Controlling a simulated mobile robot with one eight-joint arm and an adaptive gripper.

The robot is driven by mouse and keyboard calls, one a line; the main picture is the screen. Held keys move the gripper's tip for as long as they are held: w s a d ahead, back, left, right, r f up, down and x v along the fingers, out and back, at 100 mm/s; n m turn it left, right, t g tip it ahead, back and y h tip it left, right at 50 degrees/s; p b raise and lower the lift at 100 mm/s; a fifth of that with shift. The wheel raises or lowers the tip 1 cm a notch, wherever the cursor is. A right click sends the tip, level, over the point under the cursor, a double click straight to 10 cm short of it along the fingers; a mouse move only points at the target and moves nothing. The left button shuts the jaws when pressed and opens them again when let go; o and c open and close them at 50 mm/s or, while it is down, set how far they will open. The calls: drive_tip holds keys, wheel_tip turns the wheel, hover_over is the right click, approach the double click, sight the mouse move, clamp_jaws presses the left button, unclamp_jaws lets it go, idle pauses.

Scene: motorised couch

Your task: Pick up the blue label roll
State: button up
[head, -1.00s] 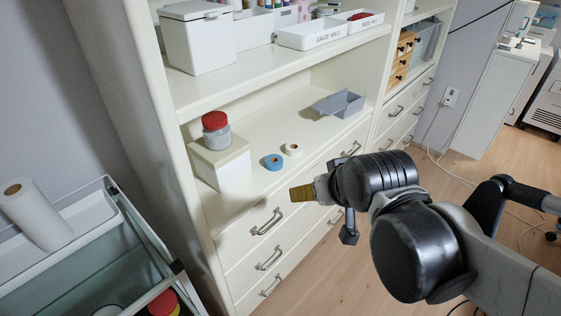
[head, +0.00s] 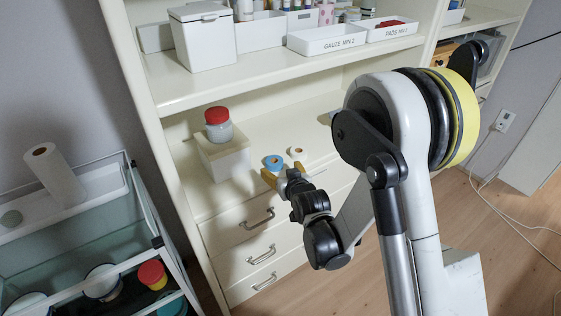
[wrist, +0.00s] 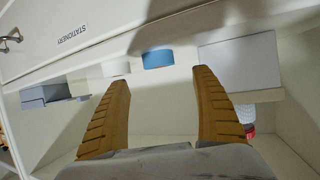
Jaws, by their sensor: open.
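The blue label roll (head: 273,161) lies on the cabinet's lower shelf, near its front edge. A white roll (head: 297,152) is just to its right. My gripper (head: 283,171) is open at the shelf's front, with its tan fingers close to the blue roll. In the wrist view the blue roll (wrist: 158,59) shows beyond and between the two fingertips (wrist: 160,78), apart from both. The white roll (wrist: 116,68) shows beside the left fingertip there, partly hidden. Nothing is between the fingers.
A white box (head: 226,160) with a red-lidded jar (head: 218,125) on top stands left of the rolls. In the wrist view a grey container (wrist: 45,95) stands at the left. The upper shelf (head: 240,78) overhangs. A glass-sided cart (head: 75,245) stands at the lower left.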

sight(273, 160)
drive_tip(key=x, duration=0.4)
drive_tip(key=shift+w+a+f, duration=0.15)
drive_tip(key=shift+w+f, duration=0.05)
drive_tip(key=b+x, duration=0.2)
drive_tip(key=x, duration=0.3)
drive_tip(key=shift+b, duration=0.4)
drive_tip(key=shift+w+f, duration=0.1)
drive_tip(key=shift+w, duration=0.3)
drive_tip(key=c, duration=1.2)
